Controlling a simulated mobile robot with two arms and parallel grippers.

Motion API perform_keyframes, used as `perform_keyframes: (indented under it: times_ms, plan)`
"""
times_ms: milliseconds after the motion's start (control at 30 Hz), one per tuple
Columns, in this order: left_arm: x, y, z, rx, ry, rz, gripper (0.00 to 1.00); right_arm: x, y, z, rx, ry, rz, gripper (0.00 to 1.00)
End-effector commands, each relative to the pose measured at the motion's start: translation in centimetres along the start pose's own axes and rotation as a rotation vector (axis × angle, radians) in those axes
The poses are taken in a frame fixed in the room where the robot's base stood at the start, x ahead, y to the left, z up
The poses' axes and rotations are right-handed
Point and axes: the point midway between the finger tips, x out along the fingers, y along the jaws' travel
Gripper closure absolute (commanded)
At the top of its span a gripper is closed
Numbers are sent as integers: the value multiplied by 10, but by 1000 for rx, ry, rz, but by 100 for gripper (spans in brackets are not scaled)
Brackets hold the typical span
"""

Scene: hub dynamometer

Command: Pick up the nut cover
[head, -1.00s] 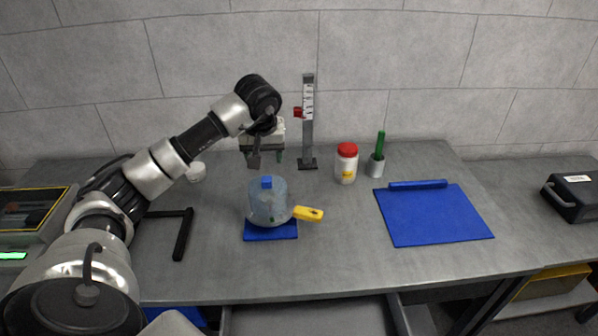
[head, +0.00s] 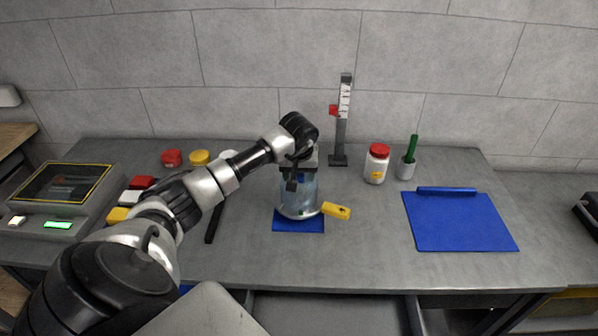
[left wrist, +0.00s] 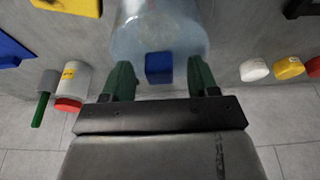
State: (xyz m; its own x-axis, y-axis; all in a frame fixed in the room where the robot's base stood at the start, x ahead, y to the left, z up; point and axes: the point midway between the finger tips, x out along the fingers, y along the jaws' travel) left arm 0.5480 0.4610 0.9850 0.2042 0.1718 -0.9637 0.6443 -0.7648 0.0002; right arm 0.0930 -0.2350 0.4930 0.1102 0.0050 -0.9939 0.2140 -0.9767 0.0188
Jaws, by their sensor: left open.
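The nut cover, which I take to be the translucent bluish dome (head: 298,204), stands on a blue pad (head: 298,227) in the middle of the bench. In the left wrist view the dome (left wrist: 160,28) has a blue block-shaped knob (left wrist: 159,67) on top. My left gripper (head: 299,178) is above the dome and hides its top in the head view. Its two green fingers (left wrist: 160,78) are open, one on each side of the knob, with gaps between. What is under the dome is unclear. My right gripper is not in view.
A yellow handle-like piece (head: 336,210) sticks out right of the dome. A height gauge (head: 341,125), red-lidded jar (head: 376,165) and cup with green tool (head: 406,168) stand behind. A blue mat (head: 460,225) lies right. A console (head: 60,200) is at left.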

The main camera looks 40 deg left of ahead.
Motion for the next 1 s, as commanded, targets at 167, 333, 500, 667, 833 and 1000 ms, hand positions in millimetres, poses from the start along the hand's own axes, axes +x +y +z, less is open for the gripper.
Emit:
perform_keyframes:
  times_ms: [167, 333, 500, 667, 833, 1000]
  plan:
    - [1, 0, 0, 0, 0, 0, 40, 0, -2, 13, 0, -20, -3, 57]
    - [1, 0, 0, 0, 0, 0, 60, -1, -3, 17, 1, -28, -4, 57]
    - [1, 0, 0, 0, 1, 0, 86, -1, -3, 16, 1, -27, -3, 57]
    - [0, 0, 0, 0, 1, 0, 95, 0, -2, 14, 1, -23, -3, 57]
    - [-3, 0, -2, 0, 3, 1, 95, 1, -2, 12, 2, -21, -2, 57]
    - [-26, 0, -9, 1, 7, 2, 95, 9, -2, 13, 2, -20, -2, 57]
